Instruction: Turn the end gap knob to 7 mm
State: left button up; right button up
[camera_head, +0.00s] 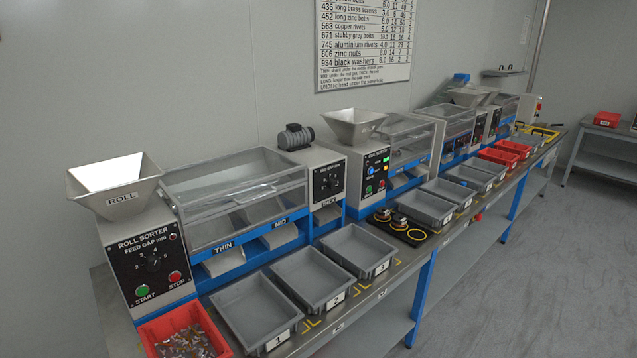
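The end gap knob (328,180) is a small dark dial on the black panel of a grey box at the right end of the roll sorter. A label is printed above it and the word THICK stands below it. The scale numbers and the knob's pointer are too small to read. The feed gap knob (154,258) is a separate dial on the roll sorter's left panel, above a green START button (142,291) and a red STOP button (174,277). Neither of my grippers is in view.
A red bin (226,351) of mixed small parts stands at the front left. Grey trays (228,318) line the bench front. The coil sorter (374,170) stands right of the end gap box. A clear cover (240,205) tops the roll sorter. Open floor lies right.

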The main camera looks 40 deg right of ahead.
aim_at(332, 184)
jog(key=i+l+u, duration=0.1)
jog(key=l, duration=0.3)
jog(key=i+l, duration=0.15)
jog(key=l, duration=0.3)
jog(key=i+l+u, duration=0.15)
jog(key=l, duration=0.75)
jog(key=i+u, duration=0.05)
